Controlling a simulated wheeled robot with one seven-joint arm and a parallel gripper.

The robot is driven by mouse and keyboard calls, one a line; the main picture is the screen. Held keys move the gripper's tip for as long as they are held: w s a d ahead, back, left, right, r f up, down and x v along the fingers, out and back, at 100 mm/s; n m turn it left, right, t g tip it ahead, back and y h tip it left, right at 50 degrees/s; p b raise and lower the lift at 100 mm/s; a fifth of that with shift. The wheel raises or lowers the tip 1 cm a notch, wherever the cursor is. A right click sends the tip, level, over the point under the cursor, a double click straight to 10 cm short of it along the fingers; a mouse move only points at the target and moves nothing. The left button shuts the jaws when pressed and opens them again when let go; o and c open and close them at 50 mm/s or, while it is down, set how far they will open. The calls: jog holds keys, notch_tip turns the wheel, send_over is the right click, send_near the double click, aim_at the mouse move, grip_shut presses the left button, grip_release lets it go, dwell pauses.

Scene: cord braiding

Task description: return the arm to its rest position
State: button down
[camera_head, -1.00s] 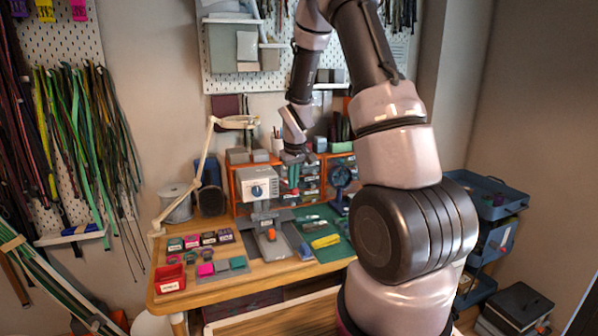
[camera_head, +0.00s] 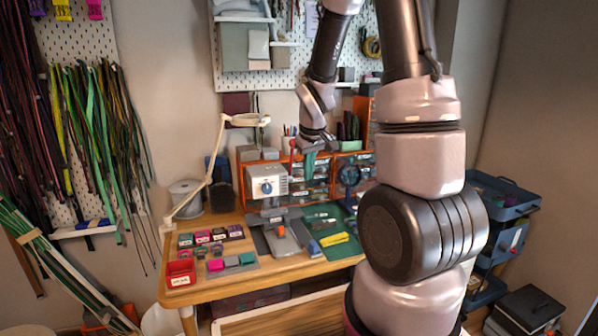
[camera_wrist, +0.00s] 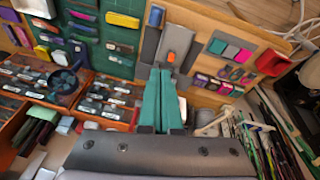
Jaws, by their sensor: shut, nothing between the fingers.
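My gripper (camera_head: 309,170) hangs from my raised arm above the back part of the wooden desk (camera_head: 215,290), in front of the orange drawer units. Its two teal fingers are together, with nothing seen between them. In the wrist view the closed fingers (camera_wrist: 157,98) point toward the desk, with the grey stand with an orange knob (camera_wrist: 172,50) beyond their tips. The gripper is apart from everything on the desk. My elbow and shoulder links fill the right middle of the head view and hide part of the desk's right side.
A cream lamp (camera_head: 205,185) arches on the left. Orange drawer units (camera_head: 318,190) line the back. Cords hang on the left pegboard (camera_head: 85,120). Blue trolley shelves (camera_head: 505,195) stand right.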

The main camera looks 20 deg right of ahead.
jog(key=s+a+r+m+t+y, duration=0.1)
jog(key=s+a+r+m, duration=0.2)
jog(key=s+r, duration=0.7)
jog(key=s+a+r+m+t+y, duration=0.1)
jog(key=s+a+r+m+t, duration=0.1)
jog(key=s+r, duration=0.8)
notch_tip(320, 180, up, 3)
jog(key=shift+a+r+m+t+y, duration=0.1)
jog(key=shift+a+m+t+y, duration=0.2)
jog(key=shift+a+m, duration=0.25)
